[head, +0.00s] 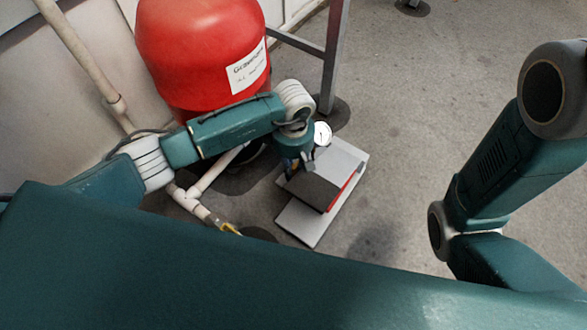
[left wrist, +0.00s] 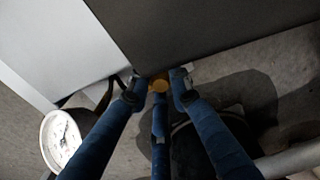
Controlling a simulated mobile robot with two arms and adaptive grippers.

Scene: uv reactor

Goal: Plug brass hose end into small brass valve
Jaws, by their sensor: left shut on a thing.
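My left gripper (head: 293,166) is low beside a grey box-shaped unit, and its fingers look small and dark in the head view. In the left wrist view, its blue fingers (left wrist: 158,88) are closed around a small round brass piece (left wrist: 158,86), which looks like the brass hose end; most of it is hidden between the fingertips. A small brass-yellow valve (head: 229,228) sits at the end of the white pipe, left of and nearer than the gripper, apart from it. My right arm is at the right; its gripper is out of the picture.
A large red tank (head: 203,50) stands behind my left arm. A white-faced gauge (head: 322,133) is beside the grey unit (head: 318,187), and it shows in the wrist view (left wrist: 62,138). White pipes (head: 186,198) run along the floor at left. Open floor (head: 420,120) lies to the right.

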